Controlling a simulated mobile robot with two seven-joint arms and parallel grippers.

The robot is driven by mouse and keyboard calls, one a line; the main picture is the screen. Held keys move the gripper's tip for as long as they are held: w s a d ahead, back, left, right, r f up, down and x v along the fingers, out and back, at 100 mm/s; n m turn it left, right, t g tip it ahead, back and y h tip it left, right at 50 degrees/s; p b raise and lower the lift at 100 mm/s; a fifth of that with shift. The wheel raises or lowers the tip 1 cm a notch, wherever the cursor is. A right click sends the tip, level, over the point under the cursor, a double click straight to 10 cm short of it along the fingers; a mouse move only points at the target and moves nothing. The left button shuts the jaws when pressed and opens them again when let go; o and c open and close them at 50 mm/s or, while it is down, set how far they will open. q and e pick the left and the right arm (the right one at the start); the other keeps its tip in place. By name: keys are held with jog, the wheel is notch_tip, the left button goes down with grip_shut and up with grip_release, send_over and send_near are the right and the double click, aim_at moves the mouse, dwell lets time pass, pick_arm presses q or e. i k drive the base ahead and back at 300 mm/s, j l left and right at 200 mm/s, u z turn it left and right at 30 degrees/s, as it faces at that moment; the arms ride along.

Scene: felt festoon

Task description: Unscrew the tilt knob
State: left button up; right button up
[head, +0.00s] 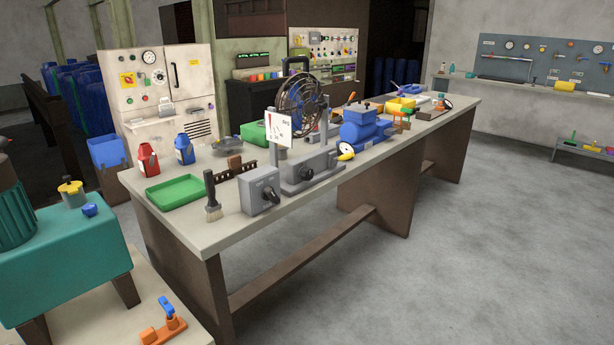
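A round dark caged fan (303,105) stands on the long workbench, held between two grey uprights. Its grey base (312,168) has a dark knob (307,173) on the front. A grey box (260,191) just left of the base carries another dark knob (268,194). I cannot tell which knob is the tilt knob; any knob at the fan's pivot is too small to make out. A white card with red and black marks (278,129) hides part of the left upright. Neither of my grippers is in view.
The workbench (222,222) also holds a green tray (175,191), a brush (212,204), red and blue bottles and a blue motor-like machine (362,126). A teal machine (66,262) stands at the left. The floor (420,270) right of the bench is clear.

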aim_at(307, 174)
jog(key=i+l+u, duration=0.2)
jog(key=u, duration=0.35)
jog(key=i+l+u, duration=0.15)
jog(key=l, duration=0.2)
jog(key=i+l+u, duration=0.2)
jog(key=l, duration=0.15)
jog(key=i+l, duration=0.15)
jog(key=l, duration=0.2)
jog(key=i+l+u, duration=0.1)
jog(key=l, duration=0.25)
jog(key=i+l, duration=0.15)
jog(key=l, duration=0.25)
jog(key=i+l, duration=0.15)
jog(key=l, duration=0.2)
jog(key=i+l+u, duration=0.1)
jog(key=l, duration=0.3)
jog(key=i+l, duration=0.1)
jog(key=l, duration=0.25)
